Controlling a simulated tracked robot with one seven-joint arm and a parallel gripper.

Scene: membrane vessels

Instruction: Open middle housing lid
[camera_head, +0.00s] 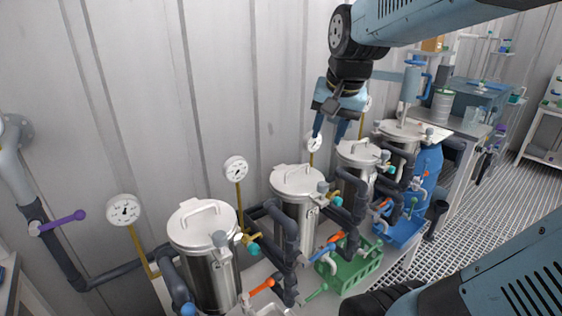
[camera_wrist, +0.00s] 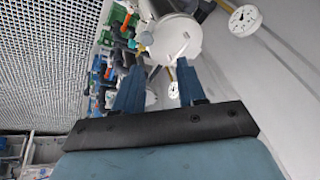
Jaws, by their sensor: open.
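Several steel housings with round white lids stand in a row along the wall in the head view. The nearest lid (camera_head: 201,222), the second lid (camera_head: 297,180), the third lid (camera_head: 358,153) and the far lid (camera_head: 401,130) all look shut, each with a bar handle on top. I cannot tell which one is called the middle. My gripper (camera_head: 330,128) is open and empty, pointing down above and between the second and third lids, apart from both. In the wrist view my gripper (camera_wrist: 158,70) has a white lid (camera_wrist: 178,42) ahead of its fingertips, and another lid is partly hidden between the fingers.
Pressure gauges (camera_head: 124,209) on yellow pipes stand by the wall behind the housings. Dark pipes (camera_head: 290,240) and coloured valve handles crowd the front side. A green crate (camera_head: 352,270) and a blue crate (camera_head: 401,232) sit in front. The grated floor (camera_head: 480,190) at right is open.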

